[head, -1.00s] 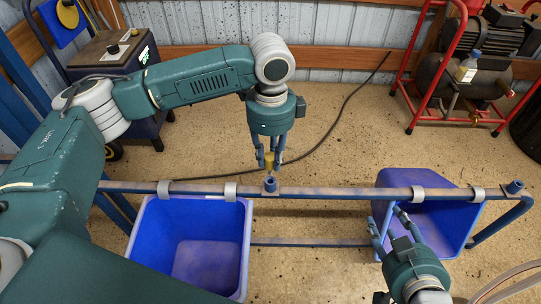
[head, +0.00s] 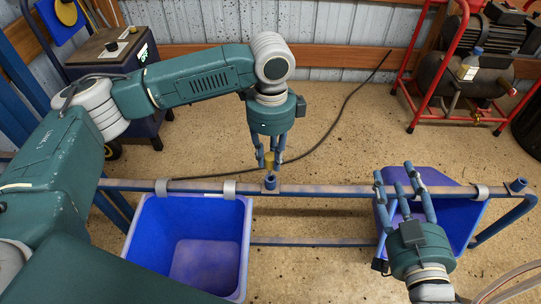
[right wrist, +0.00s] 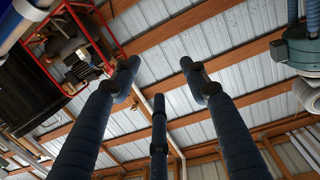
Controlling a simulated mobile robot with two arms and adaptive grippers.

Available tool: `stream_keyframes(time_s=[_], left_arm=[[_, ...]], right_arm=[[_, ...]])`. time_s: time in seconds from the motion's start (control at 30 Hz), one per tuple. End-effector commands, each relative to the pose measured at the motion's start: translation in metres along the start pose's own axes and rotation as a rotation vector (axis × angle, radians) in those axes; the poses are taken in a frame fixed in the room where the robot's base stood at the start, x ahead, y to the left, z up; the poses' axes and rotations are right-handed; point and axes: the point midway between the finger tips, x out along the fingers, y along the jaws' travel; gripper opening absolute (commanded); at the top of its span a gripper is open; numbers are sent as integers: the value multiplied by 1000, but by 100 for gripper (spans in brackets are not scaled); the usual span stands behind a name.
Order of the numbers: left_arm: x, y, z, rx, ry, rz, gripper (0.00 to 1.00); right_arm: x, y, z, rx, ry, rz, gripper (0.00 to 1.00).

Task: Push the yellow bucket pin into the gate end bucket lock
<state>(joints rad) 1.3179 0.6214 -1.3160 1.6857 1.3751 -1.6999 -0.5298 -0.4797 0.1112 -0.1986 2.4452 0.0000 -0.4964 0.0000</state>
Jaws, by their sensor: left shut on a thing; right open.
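My left gripper (head: 269,157) points down, shut on the yellow bucket pin (head: 269,161), with its fingers around it. The pin is upright, just above a small blue socket (head: 270,183) on the blue rail (head: 330,189). I cannot tell whether the pin's lower end touches the socket. A similar socket (head: 518,186) stands at the rail's right end. A blue bucket (head: 205,262) hangs at the left and another blue bucket (head: 462,225) at the right. My right gripper (head: 402,181) is open and empty in front of the right bucket. Its spread fingers also show in the right wrist view (right wrist: 160,85).
Grey hooks (head: 229,189) sit on the rail above the buckets. A red-framed compressor (head: 465,80) stands at the back right, a machine cart (head: 110,60) at the back left. A dark cable (head: 335,125) lies on the floor. The floor between the buckets is clear.

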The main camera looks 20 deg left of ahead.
Motion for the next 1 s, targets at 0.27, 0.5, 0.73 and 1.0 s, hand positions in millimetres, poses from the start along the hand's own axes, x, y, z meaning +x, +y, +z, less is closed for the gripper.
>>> stream_keyframes(time_s=[0.27, 0.5, 0.73, 1.0], left_arm=[[4, 0, 0, 0, 0, -1, 0], [6, 0, 0, 0, 0, 0, 0], [6, 0, 0, 0, 0, 0, 0], [6, 0, 0, 0, 0, 0, 0]], right_arm=[[1, -4, -26, 2, 117, -7, 45], [0, -5, -42, 3, 183, -11, 45], [0, -6, -46, 4, 201, -12, 45], [0, -6, -46, 4, 201, -12, 45]])
